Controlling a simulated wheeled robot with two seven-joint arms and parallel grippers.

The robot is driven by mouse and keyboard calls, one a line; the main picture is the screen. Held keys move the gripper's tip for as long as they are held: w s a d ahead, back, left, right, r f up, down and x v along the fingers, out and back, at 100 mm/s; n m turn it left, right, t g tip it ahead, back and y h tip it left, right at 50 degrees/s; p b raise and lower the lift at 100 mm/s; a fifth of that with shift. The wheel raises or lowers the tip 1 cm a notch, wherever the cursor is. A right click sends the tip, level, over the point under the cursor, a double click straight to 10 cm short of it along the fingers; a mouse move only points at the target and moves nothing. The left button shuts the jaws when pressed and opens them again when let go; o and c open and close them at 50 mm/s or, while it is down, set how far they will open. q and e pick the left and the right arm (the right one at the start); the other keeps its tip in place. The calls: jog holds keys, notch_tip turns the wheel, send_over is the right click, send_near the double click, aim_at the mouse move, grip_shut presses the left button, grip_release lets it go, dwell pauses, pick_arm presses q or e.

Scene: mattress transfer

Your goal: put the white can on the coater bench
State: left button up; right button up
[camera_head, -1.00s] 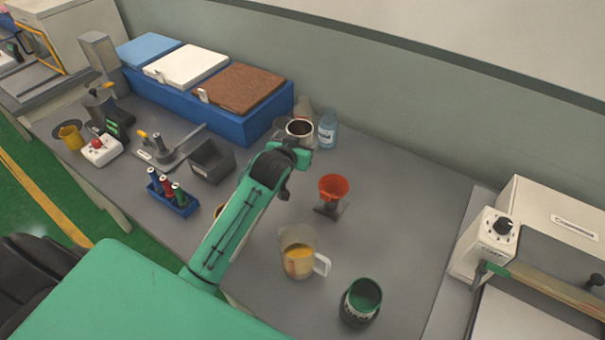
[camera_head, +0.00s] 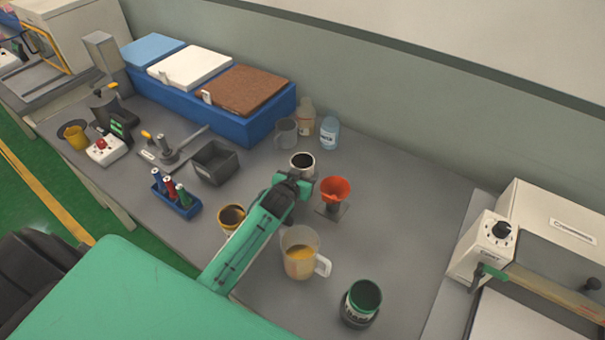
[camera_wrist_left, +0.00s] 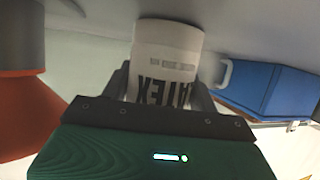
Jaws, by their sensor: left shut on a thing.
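The white can (camera_head: 302,169), with a dark inside, is at the end of my left arm near the middle of the grey table. In the left wrist view the can (camera_wrist_left: 167,50) shows upside down with black lettering, between the two fingers. My left gripper (camera_head: 297,178) is shut on it; the fingers are mostly hidden in the head view. I cannot tell whether the can touches the table. The coater bench (camera_head: 452,262) is at the right, with a cream machine (camera_head: 555,225) on it. My right gripper is not in view.
A red funnel on a stand (camera_head: 335,190) is just right of the can. A jug of yellow liquid (camera_head: 300,255) and a green-topped pot (camera_head: 362,302) stand nearer. The table between funnel and bench is clear.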

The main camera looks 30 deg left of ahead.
pick_arm(q)
jog(key=shift+f, duration=0.15)
jog(key=o, duration=1.2)
jog(key=shift+c, duration=0.2)
jog(key=shift+o, duration=0.4)
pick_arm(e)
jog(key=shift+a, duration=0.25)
pick_arm(q)
jog(key=shift+s+r, duration=0.1)
jog(key=shift+r, duration=0.1)
jog(key=b+v, duration=0.2)
jog(key=v, duration=0.9)
jog(key=shift+s+r, duration=0.15)
jog(key=shift+s, duration=0.25)
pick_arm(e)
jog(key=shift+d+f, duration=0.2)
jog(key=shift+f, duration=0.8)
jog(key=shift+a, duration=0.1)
